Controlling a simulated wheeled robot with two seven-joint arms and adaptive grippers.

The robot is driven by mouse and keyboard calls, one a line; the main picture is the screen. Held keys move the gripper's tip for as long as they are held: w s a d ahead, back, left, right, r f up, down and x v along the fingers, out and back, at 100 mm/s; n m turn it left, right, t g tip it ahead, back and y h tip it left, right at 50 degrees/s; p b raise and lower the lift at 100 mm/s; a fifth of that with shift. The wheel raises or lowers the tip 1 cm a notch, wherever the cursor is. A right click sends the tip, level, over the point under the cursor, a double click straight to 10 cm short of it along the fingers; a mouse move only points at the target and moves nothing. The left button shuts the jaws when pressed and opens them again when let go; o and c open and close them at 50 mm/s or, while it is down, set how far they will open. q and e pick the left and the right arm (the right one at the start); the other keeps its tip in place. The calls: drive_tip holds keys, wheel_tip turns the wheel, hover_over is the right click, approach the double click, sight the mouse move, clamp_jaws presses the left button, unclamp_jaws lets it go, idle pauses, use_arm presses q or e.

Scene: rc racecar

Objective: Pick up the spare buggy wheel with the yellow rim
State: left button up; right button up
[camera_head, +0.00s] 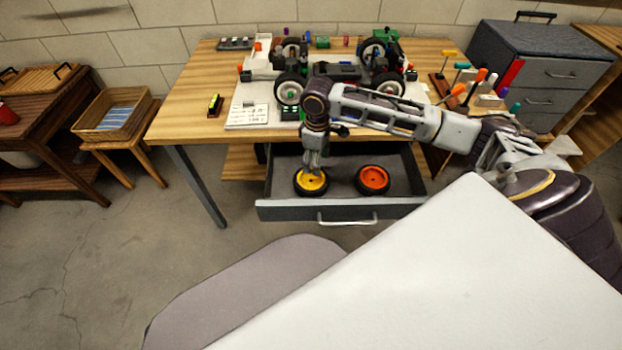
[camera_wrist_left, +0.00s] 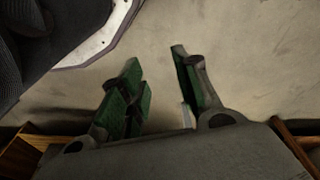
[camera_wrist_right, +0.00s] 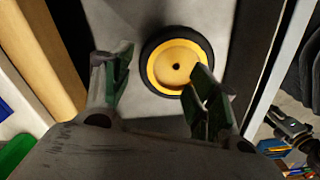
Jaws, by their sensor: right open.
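The spare wheel with the yellow rim (camera_head: 311,182) lies flat in the left part of the open drawer (camera_head: 322,210). It also shows in the right wrist view (camera_wrist_right: 170,66), with its black tyre around the yellow rim. My right gripper (camera_head: 314,165) is over this wheel, pointing down. In the right wrist view its green-padded fingers (camera_wrist_right: 158,85) are apart, the right finger overlapping the wheel's lower right edge and the left one beside the tyre. I cannot tell whether they touch it. My left gripper (camera_wrist_left: 160,90) is open and empty above bare floor, and is not in the head view.
A wheel with an orange rim (camera_head: 372,180) lies in the drawer to the right. The workbench (camera_head: 190,95) above holds a buggy (camera_head: 340,70), a white card (camera_head: 247,116) and tools. A grey cabinet (camera_head: 535,60) stands right; a basket (camera_head: 112,115) stands left.

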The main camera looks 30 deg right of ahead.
sight(311, 182)
drive_tip(key=shift+f+b, duration=0.3)
drive_tip(key=shift+f, duration=0.2)
wheel_tip(311, 182, down, 3)
drive_tip(key=shift+w+a+f+b, duration=0.1)
drive_tip(key=shift+a+f+b, duration=0.05)
drive_tip(key=shift+b, duration=0.55)
drive_tip(key=shift+f, duration=0.45)
use_arm(q)
drive_tip(key=r, duration=0.2)
drive_tip(key=shift+w+d+r, duration=0.2)
drive_tip(key=shift+d+r, duration=0.15)
drive_tip(key=shift+r, duration=0.05)
